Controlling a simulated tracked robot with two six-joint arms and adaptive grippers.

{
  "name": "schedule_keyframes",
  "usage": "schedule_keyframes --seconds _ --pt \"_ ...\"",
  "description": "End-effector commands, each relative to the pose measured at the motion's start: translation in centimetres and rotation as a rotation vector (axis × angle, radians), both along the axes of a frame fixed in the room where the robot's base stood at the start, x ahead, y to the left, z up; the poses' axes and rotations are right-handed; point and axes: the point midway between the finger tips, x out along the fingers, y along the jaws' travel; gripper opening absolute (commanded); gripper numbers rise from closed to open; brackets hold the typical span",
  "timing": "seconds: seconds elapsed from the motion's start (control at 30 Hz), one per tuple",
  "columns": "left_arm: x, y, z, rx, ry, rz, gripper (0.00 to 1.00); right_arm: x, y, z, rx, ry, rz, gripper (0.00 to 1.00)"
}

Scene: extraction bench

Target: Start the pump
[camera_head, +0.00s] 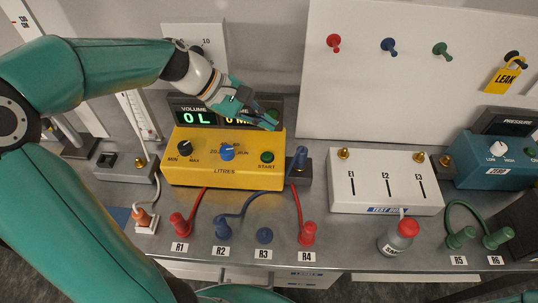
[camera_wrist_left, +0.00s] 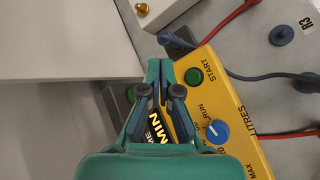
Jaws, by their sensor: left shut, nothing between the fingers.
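The yellow pump box (camera_head: 205,178) stands on the bench, with a black knob, a blue knob (camera_head: 227,152) and a green START button (camera_head: 267,157) on its sloping top. My left gripper (camera_head: 273,122) is shut and empty, above the back right of the box, in front of the display. Its fingertips look apart from the START button. In the left wrist view the closed fingers (camera_wrist_left: 160,68) lie beside the START button (camera_wrist_left: 193,76), not over it. The volume display (camera_head: 197,117) reads 0 L; the gripper partly covers the MIN display. My right gripper is not in view.
A white panel (camera_head: 384,181) with E1 to E3 slots, a grey-and-red bottle (camera_head: 398,238) and a blue pressure box (camera_head: 493,168) stand right. A white board (camera_head: 405,60) rises behind.

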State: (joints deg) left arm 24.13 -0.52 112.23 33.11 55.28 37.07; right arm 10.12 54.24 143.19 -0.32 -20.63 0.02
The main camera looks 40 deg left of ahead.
Motion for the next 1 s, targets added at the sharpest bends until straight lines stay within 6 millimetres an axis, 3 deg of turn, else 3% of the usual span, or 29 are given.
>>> schedule_keyframes --seconds 0.6,1.0 --pt "0.0 -0.1 -7.6 -0.001 0.001 -0.001 0.00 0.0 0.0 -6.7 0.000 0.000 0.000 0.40" --pt "0.0 -0.1 -8.2 0.000 0.000 -0.002 0.00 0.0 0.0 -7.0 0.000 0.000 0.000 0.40"
